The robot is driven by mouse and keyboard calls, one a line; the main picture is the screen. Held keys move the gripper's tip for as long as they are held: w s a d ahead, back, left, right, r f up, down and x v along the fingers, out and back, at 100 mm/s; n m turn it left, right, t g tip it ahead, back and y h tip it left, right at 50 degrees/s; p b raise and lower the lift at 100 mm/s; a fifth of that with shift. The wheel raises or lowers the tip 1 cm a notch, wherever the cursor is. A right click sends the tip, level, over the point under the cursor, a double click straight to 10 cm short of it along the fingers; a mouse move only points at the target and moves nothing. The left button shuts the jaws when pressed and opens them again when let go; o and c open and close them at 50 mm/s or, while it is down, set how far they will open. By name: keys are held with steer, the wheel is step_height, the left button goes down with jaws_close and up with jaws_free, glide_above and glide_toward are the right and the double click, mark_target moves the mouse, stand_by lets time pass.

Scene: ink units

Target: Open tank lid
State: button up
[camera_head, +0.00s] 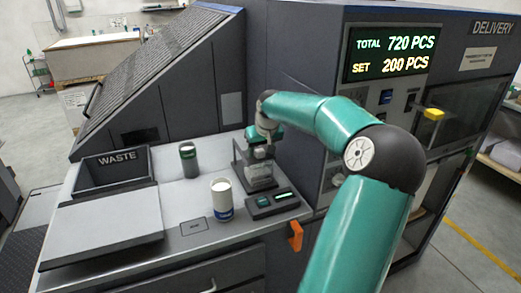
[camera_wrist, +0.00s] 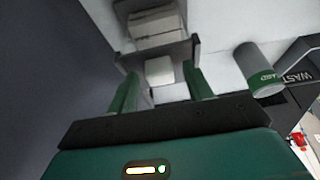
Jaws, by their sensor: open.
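A pale, greyish tank (camera_head: 260,177) stands in a dark frame (camera_head: 239,172) on the counter, beside the machine's upright panel. My gripper (camera_head: 258,153) points down just above the tank and frame, and hides the tank's top. In the wrist view my gripper (camera_wrist: 161,84) is open, with one green finger on each side of a small whitish block (camera_wrist: 159,70) at the dark frame (camera_wrist: 182,50). I cannot tell whether the fingers touch this block, or whether it is the lid. A larger pale block (camera_wrist: 155,24) shows beyond it.
A white cup-like container (camera_head: 222,200) and a dark green-grey cylinder (camera_head: 189,160) stand left of the frame. A small device with a green display (camera_head: 272,203) lies in front. The waste bin (camera_head: 116,180) is at left. A display panel (camera_head: 393,54) rises at right.

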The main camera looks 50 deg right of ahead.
jaws_close()
steer(key=w+d, duration=0.4)
steer(key=w, duration=0.2)
steer(key=shift+w, duration=0.35)
jaws_free()
steer(key=v, duration=1.4)
steer(key=shift+w, duration=0.15)
